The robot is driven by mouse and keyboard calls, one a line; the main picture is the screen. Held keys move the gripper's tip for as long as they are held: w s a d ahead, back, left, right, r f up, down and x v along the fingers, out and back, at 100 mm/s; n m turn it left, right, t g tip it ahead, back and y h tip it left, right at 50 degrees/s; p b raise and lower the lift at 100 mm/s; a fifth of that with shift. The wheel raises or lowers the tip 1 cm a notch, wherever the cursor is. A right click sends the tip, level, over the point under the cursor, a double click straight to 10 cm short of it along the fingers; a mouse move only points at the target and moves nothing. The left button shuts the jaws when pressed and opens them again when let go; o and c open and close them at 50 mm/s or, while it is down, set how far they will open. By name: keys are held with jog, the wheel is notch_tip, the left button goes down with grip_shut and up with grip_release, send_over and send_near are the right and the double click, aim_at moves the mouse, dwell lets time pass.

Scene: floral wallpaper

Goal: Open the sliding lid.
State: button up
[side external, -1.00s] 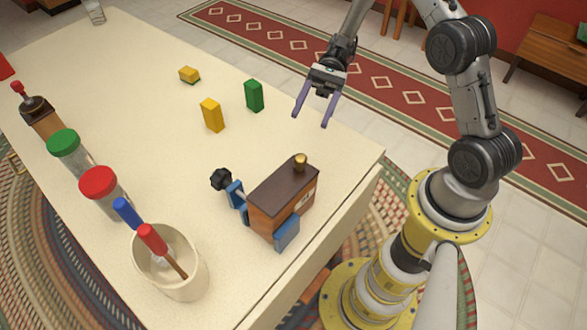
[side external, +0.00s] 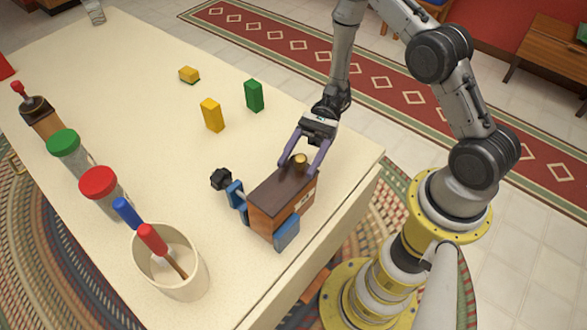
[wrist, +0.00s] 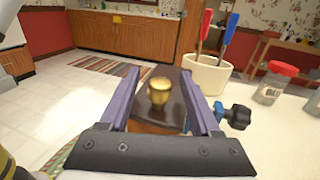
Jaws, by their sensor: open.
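A wooden box (side external: 266,221) with a dark brown sliding lid (side external: 277,190) stands near the table's edge, held in a blue clamp (side external: 286,233) with a black knob. A gold knob (side external: 300,160) sits at the lid's end nearest my gripper. My gripper (side external: 299,169) is open, with its purple fingers on either side of the gold knob. In the wrist view the gold knob (wrist: 159,91) shows between the fingers, with gaps on both sides, and the lid (wrist: 176,112) lies beyond and below it. The lid appears closed over the box.
A cream crock (side external: 182,288) with red- and blue-handled tools stands left of the box. Jars with red (side external: 99,182) and green (side external: 64,143) lids are farther left. Yellow (side external: 212,115) and green (side external: 254,96) blocks stand behind on the table.

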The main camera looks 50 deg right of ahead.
jog(key=shift+x, duration=1.5)
grip_shut()
dwell(0.4)
